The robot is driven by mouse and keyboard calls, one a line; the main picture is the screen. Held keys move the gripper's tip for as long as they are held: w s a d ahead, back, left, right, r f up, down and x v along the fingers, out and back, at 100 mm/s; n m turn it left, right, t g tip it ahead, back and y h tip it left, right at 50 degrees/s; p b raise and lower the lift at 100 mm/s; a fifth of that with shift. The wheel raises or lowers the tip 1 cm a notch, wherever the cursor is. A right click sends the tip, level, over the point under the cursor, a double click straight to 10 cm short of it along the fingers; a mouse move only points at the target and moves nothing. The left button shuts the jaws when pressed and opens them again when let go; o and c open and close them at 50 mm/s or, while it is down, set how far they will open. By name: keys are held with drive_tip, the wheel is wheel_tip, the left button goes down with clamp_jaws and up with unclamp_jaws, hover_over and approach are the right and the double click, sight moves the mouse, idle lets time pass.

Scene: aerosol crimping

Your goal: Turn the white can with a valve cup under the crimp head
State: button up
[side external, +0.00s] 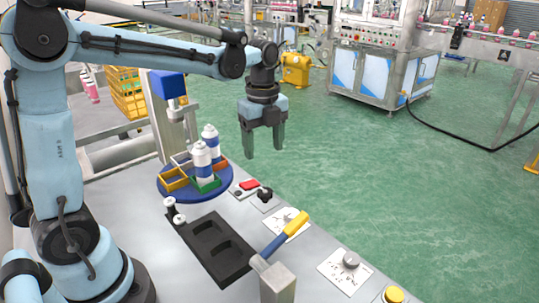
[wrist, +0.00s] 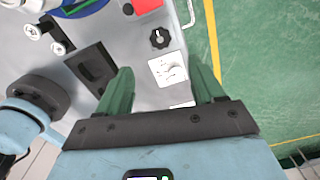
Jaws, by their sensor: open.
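A blue round turntable (side external: 165,193) sits on the bench in the side external view, with coloured square holders on it. A white can with a blue band (side external: 201,165) stands upright in the green holder (side external: 208,187). A second similar can (side external: 210,134) stands behind it. I cannot tell which can carries a valve cup. The crimp head (side external: 168,84), a blue block with a grey cylinder below, hangs over the turntable's back. My gripper (side external: 264,152) is open and empty, in the air right of the cans; its spread fingers show in the wrist view (wrist: 163,70).
The turntable's edge shows in the wrist view (wrist: 88,9).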

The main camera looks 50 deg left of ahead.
sight(264, 190)
wheel_tip(264, 190, down, 12)
drive_tip(key=shift+f, duration=0.1)
idle(0.6)
drive_tip(key=c, duration=1.1)
drive_tip(key=shift+o, duration=0.2)
